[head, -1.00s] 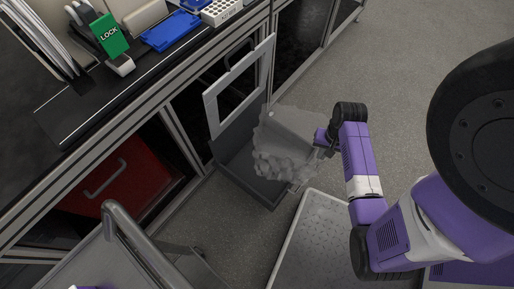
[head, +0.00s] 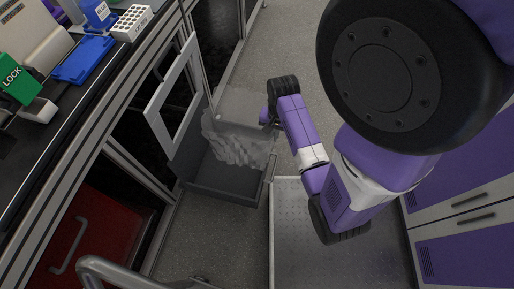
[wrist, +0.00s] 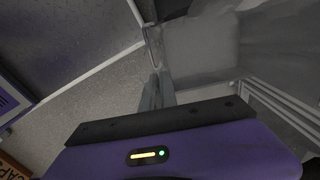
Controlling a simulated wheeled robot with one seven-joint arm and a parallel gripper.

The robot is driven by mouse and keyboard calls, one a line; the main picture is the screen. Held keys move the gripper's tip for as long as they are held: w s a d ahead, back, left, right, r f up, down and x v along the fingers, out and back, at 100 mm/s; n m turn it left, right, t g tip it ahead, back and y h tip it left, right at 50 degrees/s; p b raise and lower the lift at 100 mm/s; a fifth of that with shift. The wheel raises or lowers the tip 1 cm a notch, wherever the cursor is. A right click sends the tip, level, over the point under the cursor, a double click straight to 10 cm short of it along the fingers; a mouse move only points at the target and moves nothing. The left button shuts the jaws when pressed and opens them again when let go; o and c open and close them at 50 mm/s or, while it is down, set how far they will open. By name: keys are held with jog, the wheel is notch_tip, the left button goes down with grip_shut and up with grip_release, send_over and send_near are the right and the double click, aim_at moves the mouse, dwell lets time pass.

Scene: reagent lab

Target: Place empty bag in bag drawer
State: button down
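The translucent grey bag (head: 238,138) hangs crumpled over the open bag drawer (head: 222,190), a dark grey box pulled out below the bench. The drawer's tall front panel with a framed window (head: 177,95) stands at its left. My gripper (head: 270,122) is at the bag's right upper edge; its fingers are hidden in the head view. In the wrist view the fingers (wrist: 157,92) are close together at the edge of the grey bag (wrist: 198,52). The bag stays up beside them, so the gripper looks shut on it.
A red drawer with a handle (head: 68,245) is at lower left. A metal rail (head: 105,268) stands in front. The bench top holds a blue tray (head: 84,60), a white rack (head: 131,22) and a green LOCK box (head: 18,85). Open floor lies beyond the drawer.

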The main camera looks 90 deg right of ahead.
jog(key=w+d, duration=0.1)
jog(key=w, duration=0.5)
jog(key=shift+s+d+f+b, duration=0.1)
jog(key=shift+f+b, duration=1.05)
jog(key=shift+f, duration=1.85)
jog(key=shift+s+d+f+b, duration=0.1)
jog(key=shift+f+b, duration=1.05)
jog(key=shift+f, duration=2)
jog(key=c, duration=1.7)
grip_release()
jog(key=r+p, duration=0.1)
jog(key=r, duration=0.3)
jog(key=r+p, duration=0.1)
jog(key=r, duration=0.3)
jog(key=r+p, duration=0.2)
jog(key=r, duration=0.2)
jog(key=shift+s+a+r, duration=0.1)
jog(key=shift+s+r, duration=0.05)
jog(key=shift+s, duration=0.1)
